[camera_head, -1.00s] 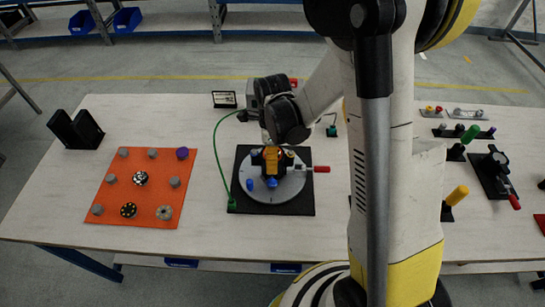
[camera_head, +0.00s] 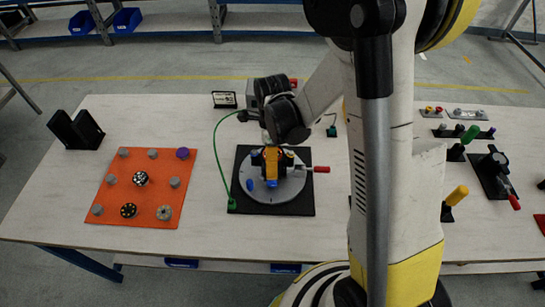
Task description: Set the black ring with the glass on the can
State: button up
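My gripper (camera_head: 271,166), with orange-yellow and black parts, points down over the grey round plate (camera_head: 292,190) on a black square base. It hides the middle of the plate. Whether its fingers are open or hold something is too small to tell. Small blue pieces show on the plate's left and front. I cannot single out the can for certain; it may be behind the gripper. On the orange mat at left lie a black ring with pale dots (camera_head: 141,178) and a second black ring (camera_head: 128,210) near the front. Which ring has the glass is unclear.
The orange mat (camera_head: 112,179) also holds several grey cylinders and a purple piece (camera_head: 183,153). A green cable (camera_head: 216,150) curves left of the plate. A red-tipped handle (camera_head: 321,169) sticks out at the plate's right. A black stand (camera_head: 76,130) is at far left.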

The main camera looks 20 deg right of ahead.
jog(key=shift+r, duration=0.1)
notch_tip(320, 180, up, 12)
jog(key=shift+f, duration=0.1)
dwell(0.4)
